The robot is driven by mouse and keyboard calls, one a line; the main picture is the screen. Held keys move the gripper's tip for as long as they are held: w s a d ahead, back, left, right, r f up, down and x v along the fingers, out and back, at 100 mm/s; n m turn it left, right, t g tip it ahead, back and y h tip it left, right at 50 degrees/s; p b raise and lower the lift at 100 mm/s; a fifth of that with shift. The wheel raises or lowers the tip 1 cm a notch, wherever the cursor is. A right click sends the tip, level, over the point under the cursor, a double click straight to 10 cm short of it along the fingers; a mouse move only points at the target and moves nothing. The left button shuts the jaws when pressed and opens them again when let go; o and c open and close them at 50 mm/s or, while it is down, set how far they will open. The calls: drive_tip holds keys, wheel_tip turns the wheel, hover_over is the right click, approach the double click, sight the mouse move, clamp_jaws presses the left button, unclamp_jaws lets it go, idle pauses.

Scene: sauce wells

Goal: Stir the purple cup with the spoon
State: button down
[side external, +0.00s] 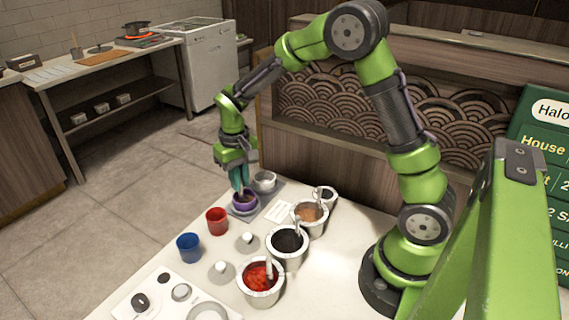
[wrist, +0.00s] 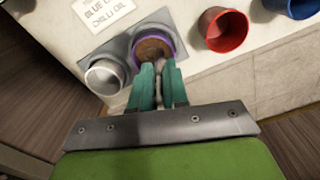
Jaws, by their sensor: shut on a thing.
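The purple cup (side external: 245,209) stands on a grey mat near the far left end of the counter, with brown contents. It also shows at the top of the wrist view (wrist: 180,46). My gripper (side external: 239,188) points down right over this cup. Its teal fingers (wrist: 158,68) are close together, with their tips at or just inside the cup's rim. They are shut on a thin thing, which I take to be the spoon; the fingers and the cup hide most of it, and I cannot tell how deep it reaches.
A white cup (side external: 265,181) stands beside the purple one on the grey mat (wrist: 121,47). A red cup (side external: 216,221) and a blue cup (side external: 189,247) stand nearer the front. Metal tubs of red (side external: 262,296), black (side external: 287,262) and brown (side external: 312,229) contents line the right.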

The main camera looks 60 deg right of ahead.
drive_tip(key=shift+r, duration=0.1)
drive_tip(key=shift+r, duration=2.1)
